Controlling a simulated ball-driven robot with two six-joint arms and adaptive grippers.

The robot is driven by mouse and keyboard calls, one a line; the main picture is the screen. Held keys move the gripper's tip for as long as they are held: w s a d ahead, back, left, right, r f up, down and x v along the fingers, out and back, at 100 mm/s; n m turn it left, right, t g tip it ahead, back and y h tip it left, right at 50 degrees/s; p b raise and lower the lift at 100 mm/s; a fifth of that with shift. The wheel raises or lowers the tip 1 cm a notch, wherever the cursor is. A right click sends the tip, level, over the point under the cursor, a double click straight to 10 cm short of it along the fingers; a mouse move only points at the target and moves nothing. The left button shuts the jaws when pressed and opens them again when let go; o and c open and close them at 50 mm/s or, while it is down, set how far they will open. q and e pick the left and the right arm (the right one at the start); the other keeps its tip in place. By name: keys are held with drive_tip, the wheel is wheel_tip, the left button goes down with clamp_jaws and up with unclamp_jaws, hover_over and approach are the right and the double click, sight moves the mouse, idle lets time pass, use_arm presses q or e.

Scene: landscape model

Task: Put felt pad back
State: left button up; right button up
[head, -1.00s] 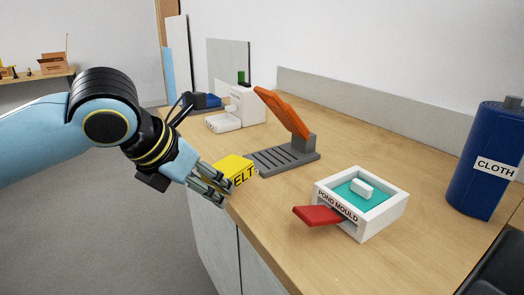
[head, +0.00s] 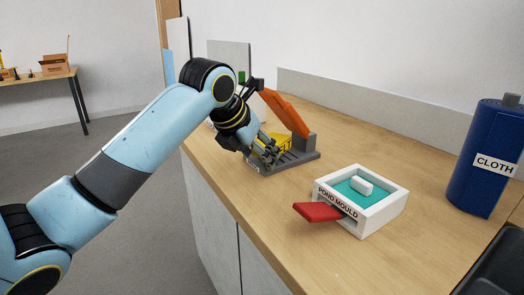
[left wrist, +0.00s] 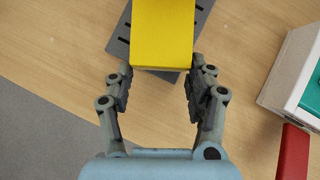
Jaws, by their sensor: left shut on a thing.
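The yellow felt pad (head: 284,141) is between the fingers of my left gripper (head: 272,149). In the head view it is over the grey slotted base (head: 303,157) with the raised orange lever (head: 285,112), and the gripper partly hides it. The left wrist view shows the yellow pad (left wrist: 162,35) between the fingertips, above the grey base (left wrist: 199,38). Whether the pad touches the base is unclear. My right gripper is not in view.
A white pond mould (head: 390,205) with a teal inside and a red handle (head: 316,211) stands nearer on the wooden counter (head: 255,205). A blue cloth roll (head: 482,180) stands at the right. White equipment behind my arm is mostly hidden.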

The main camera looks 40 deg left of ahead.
use_arm(q)
drive_tip(key=shift+w, duration=1.1)
drive_tip(key=shift+s+f, duration=0.15)
drive_tip(key=shift+f, duration=0.3)
drive_tip(key=shift+s+a+f+b, duration=0.1)
drive_tip(key=shift+s+f+b, duration=0.1)
drive_tip(key=shift+f+b, duration=0.25)
drive_tip(key=o, duration=1.5)
drive_tip(key=shift+s, duration=0.1)
drive_tip(key=shift+o, duration=0.2)
drive_tip(key=shift+r, duration=0.15)
